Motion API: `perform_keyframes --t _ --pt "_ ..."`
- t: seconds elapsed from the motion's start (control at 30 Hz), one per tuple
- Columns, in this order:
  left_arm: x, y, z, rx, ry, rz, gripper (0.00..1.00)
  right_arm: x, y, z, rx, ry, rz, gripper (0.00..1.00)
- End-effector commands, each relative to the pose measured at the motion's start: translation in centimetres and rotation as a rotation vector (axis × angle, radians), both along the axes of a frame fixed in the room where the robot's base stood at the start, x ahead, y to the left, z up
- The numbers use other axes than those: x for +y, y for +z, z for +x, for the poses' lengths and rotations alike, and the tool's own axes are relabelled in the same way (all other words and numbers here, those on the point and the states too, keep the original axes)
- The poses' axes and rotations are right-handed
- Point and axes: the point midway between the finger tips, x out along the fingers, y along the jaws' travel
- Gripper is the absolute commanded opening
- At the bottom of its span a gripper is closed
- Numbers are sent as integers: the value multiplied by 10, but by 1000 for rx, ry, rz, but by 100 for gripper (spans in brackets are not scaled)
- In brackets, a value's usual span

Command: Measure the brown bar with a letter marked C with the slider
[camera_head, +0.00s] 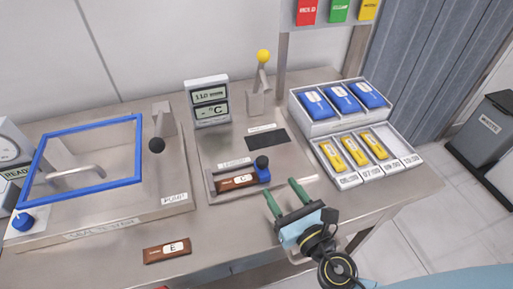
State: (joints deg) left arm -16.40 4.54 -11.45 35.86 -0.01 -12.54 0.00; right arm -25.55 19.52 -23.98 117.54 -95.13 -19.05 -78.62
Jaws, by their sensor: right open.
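The brown bar marked C (236,182) lies in the measuring station (215,160) on the table, beside the blue slider (263,175) with its dark round knob (262,162). The bar's right end is close to the slider; I cannot tell whether they touch. The display (208,102) behind shows a reading in its upper window and a C in its lower one. My right gripper (281,189) has green fingers, spread open and empty, just to the right of and in front of the slider. My left gripper is not in view.
Another brown bar marked E (167,251) lies at the table's front edge. A blue-framed station (83,128) stands left. Trays with blue packs (341,98) and yellow packs (353,149) stand right. A yellow-knobbed lever (263,57) stands behind. A grey bin (488,128) is far right.

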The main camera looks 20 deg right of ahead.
Motion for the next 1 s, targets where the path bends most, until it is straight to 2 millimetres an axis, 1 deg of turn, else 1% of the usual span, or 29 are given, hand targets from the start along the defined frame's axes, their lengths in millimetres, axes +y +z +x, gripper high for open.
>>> perform_keyframes --t 0.1,0.23,0.37,0.4,0.53,0.7,1.0 --pt "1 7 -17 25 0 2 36 4 4 22 -4 -3 2 51" --pt "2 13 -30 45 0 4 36 9 4 50 -2 -3 4 51" --pt "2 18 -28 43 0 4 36 15 3 76 -3 -2 3 51" --pt "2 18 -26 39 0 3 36 16 2 84 -3 -3 3 51" --pt "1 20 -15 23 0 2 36 20 1 103 0 -1 3 51" --pt "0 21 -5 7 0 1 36 22 0 117 0 -1 2 51" --pt "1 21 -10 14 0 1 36 23 0 120 0 -1 2 51"
